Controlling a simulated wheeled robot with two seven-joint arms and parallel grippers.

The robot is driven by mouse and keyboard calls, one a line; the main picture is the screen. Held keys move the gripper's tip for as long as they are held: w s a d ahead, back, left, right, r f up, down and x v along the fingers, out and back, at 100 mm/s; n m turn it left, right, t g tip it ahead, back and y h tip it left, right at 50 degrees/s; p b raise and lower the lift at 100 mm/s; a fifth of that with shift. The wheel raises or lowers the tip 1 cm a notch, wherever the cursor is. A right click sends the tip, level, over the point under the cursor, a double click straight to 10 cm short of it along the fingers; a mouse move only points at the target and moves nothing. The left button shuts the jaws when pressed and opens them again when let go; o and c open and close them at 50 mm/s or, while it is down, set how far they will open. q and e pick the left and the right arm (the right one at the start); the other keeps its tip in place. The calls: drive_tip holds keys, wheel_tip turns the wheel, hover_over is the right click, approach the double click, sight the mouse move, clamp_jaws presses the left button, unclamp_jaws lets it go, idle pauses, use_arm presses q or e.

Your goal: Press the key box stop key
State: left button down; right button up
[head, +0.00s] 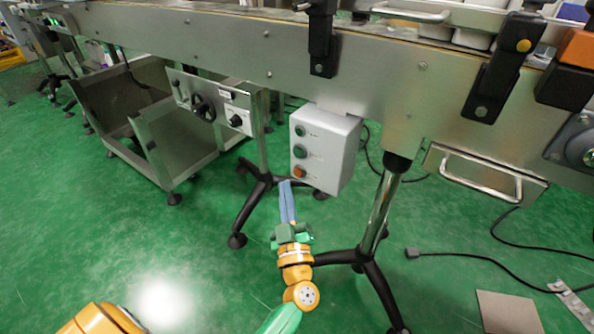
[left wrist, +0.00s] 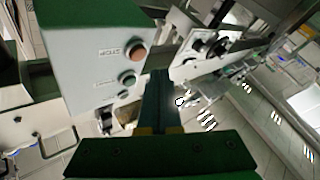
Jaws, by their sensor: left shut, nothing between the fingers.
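The key box (head: 343,150) is a light grey box under the conveyor's side rail. Its front has two green keys (head: 299,153) and, lowest, an orange-red key (head: 299,172), which I take as the stop key. It also shows in the left wrist view (left wrist: 137,51), with the green keys beside it. My left gripper (head: 285,184) is shut and empty, its blue-grey fingers pointing up just below and left of the orange-red key. The fingertips (left wrist: 159,74) appear close to the box face; I cannot tell whether they touch it. My right gripper is not in view.
A panel with a black handwheel (head: 203,108) hangs left of the box. A metal bin (head: 175,135) stands farther left. A chrome leg (head: 380,210) with black feet stands right of my left gripper. Cables lie on the green floor at right.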

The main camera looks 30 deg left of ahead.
use_arm(q)
drive_tip(key=s+p, duration=0.1)
drive_tip(key=s, duration=0.2)
drive_tip(key=shift+s+a, duration=0.1)
drive_tip(key=shift+s, duration=0.15)
idle(0.6)
